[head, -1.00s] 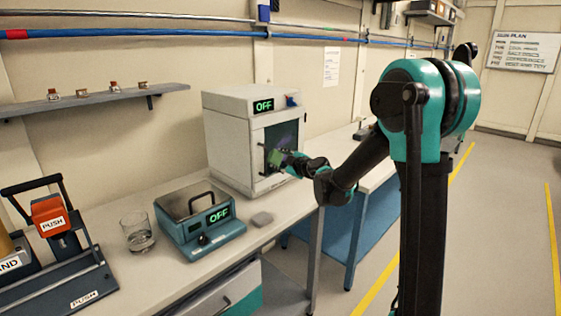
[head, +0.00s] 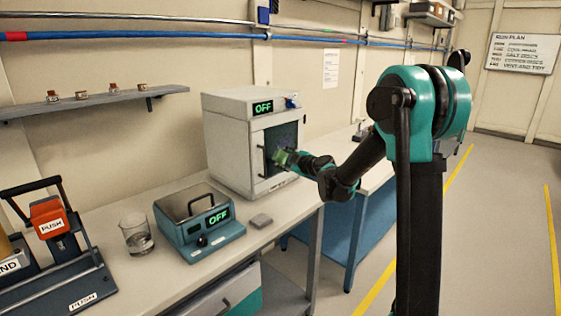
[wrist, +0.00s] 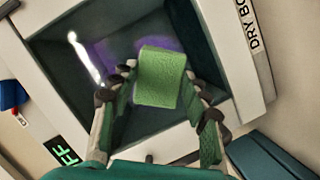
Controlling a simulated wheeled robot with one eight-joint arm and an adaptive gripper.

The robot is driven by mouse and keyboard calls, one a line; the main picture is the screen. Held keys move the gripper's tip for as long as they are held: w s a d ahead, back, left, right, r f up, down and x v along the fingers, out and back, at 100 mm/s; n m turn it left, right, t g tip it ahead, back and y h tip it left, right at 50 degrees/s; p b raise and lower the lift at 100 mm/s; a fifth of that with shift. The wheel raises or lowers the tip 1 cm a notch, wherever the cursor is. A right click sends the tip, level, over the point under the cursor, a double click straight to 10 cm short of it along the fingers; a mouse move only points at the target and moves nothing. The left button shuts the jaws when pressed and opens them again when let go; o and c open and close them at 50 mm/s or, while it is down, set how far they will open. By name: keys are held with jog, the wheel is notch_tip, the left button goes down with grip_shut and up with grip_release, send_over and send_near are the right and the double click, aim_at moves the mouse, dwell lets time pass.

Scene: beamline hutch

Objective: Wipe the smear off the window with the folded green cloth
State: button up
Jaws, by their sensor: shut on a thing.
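The folded green cloth (wrist: 162,75) is held between the fingers of my gripper (wrist: 158,105), which is shut on it. In the head view the cloth (head: 281,157) is at the front of the white dry box (head: 229,142), over its dark window (head: 285,134). In the wrist view the window (wrist: 68,75) fills the middle. A purple smear (wrist: 118,52) shows on it behind and to both sides of the cloth, which hides part of it. A bright streak lies left of the smear. I cannot tell whether the cloth touches the glass.
The box display (head: 263,107) reads OFF. A door handle (head: 262,161) stands left of the window. Floor right of the bench is clear.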

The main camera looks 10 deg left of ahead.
aim_at(293, 140)
jog(key=shift+w+d+r, duration=0.4)
jog(key=shift+w+d, duration=0.45)
jog(key=shift+w, duration=0.3)
jog(key=shift+w+d+r, duration=0.4)
jog(key=shift+w+d, duration=0.4)
jog(key=shift+w, duration=0.35)
jog(key=shift+w+d+r, duration=0.4)
jog(key=shift+w+d, duration=0.45)
jog(key=shift+w, duration=0.3)
jog(key=shift+s+a, duration=0.8)
jog(key=shift+s, duration=0.3)
jog(key=shift+s+a, duration=0.8)
jog(key=shift+s, duration=0.35)
jog(key=shift+s+a, duration=0.8)
jog(key=shift+s, duration=0.3)
jog(key=shift+s+a, duration=1.25)
jog(key=shift+s, duration=0.15)
jog(key=shift+s+r, duration=0.1)
jog(key=shift+r, duration=1.05)
jog(key=shift+w+d+r, duration=0.1)
jog(key=shift+w+d, duration=1.1)
jog(key=shift+w, duration=0.45)
jog(key=shift+w+d+f, duration=0.1)
jog(key=shift+w+d, duration=1.1)
jog(key=shift+w, duration=0.4)
jog(key=shift+w+d+r, duration=0.1)
jog(key=shift+w+d, duration=1.1)
jog(key=shift+w, duration=0.45)
jog(key=shift+c, duration=0.5)
jog(key=shift+d, duration=0.1)
